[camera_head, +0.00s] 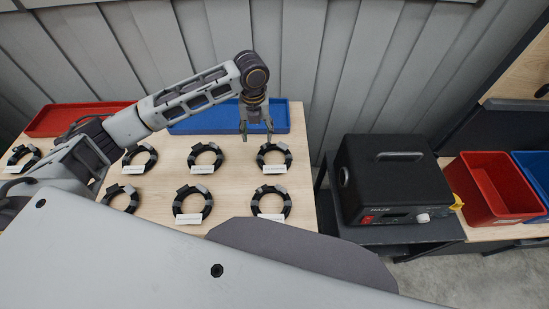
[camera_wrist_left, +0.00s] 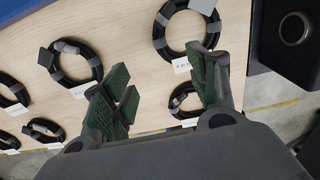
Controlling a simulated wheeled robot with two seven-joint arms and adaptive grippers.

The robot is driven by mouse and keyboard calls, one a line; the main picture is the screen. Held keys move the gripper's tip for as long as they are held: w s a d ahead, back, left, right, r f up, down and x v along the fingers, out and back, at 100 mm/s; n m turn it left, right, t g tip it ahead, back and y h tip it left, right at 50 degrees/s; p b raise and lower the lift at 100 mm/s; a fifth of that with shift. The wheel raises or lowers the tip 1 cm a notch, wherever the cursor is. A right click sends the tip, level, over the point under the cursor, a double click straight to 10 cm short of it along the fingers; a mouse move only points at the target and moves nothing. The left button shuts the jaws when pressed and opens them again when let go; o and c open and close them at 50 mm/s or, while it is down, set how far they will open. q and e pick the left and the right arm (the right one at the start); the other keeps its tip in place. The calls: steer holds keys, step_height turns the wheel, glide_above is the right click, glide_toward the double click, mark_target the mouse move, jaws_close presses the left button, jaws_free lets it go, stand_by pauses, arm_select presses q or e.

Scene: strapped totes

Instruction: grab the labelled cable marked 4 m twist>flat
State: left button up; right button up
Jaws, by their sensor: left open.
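Several coiled black cables with grey straps and white labels lie in two rows on the wooden table.
A blue tray (camera_head: 300,117) and a red tray (camera_head: 60,122) lie along the table's back edge by the panelled wall. Red (camera_head: 495,190) and blue bins are farther right. My left arm hides part of the left coils.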

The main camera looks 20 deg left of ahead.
arm_select(q)
glide_above(261, 157)
steer(key=shift+s+a+f, duration=0.1)
steer(key=shift+a+f, duration=0.05)
steer(key=shift+f, duration=2)
steer(key=shift+a+f, duration=0.1)
steer(key=shift+f, duration=2.05)
steer(key=shift+w+d+f+p, duration=0.1)
steer(key=shift+d+f+p, duration=0.1)
steer(key=shift+f, duration=1.15)
steer(key=shift+w+d+f+p, duration=0.1)
steer(key=shift+f+p, duration=0.1)
steer(key=shift+f, duration=1.1)
jaws_close()
steer(key=shift+r, duration=0.2)
step_height(261, 157, up, 10)
steer(key=shift+f, duration=0.15)
